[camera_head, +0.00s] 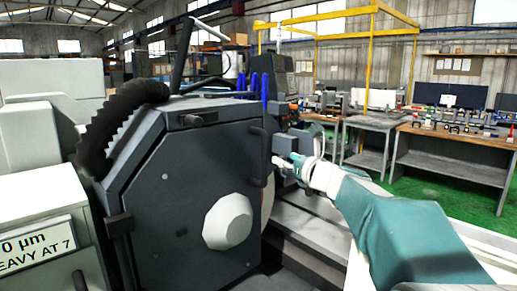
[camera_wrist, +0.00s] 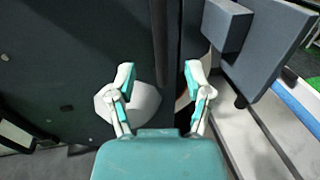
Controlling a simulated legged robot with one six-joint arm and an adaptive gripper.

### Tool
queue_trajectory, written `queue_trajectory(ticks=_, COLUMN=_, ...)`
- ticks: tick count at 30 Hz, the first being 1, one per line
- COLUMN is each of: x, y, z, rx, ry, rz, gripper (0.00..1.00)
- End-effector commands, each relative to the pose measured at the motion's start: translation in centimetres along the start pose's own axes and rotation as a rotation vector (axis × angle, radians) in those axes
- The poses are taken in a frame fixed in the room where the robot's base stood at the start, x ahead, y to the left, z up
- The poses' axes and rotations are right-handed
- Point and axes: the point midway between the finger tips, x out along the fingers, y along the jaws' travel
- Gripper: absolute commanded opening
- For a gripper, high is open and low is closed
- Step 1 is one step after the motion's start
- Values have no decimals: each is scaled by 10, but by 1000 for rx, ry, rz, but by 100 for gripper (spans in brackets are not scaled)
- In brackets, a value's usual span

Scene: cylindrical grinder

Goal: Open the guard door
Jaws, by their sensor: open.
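The guard door (camera_head: 190,165) is a dark grey panel with cut corners on the grinder, and it looks shut. A dark vertical bar handle (camera_head: 257,158) stands out along its right edge. My gripper (camera_head: 284,164) is open just to the right of the handle in the head view. In the wrist view my gripper (camera_wrist: 159,73) has its two white fingers spread with green pads. The dark handle bar (camera_wrist: 158,45) runs down between the fingertips, apart from both. I cannot tell how deep it is between them.
A white faceted hub (camera_head: 228,222) sticks out of the door's lower part. A black ribbed hose (camera_head: 115,120) arches at upper left. A grey block (camera_wrist: 228,22) and plate lie right of the fingers in the wrist view. Workbenches (camera_head: 450,140) stand behind on green floor.

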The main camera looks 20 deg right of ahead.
Motion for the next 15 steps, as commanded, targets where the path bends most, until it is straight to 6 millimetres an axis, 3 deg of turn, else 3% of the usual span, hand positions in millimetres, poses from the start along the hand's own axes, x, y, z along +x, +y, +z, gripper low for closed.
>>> queue_trajectory(ticks=5, x=22, y=1, z=-1, rx=0, ry=2, rz=4, gripper=65)
queue_trajectory(ticks=15, x=84, y=2, z=-2, rx=-2, ry=2, rz=5, gripper=65)
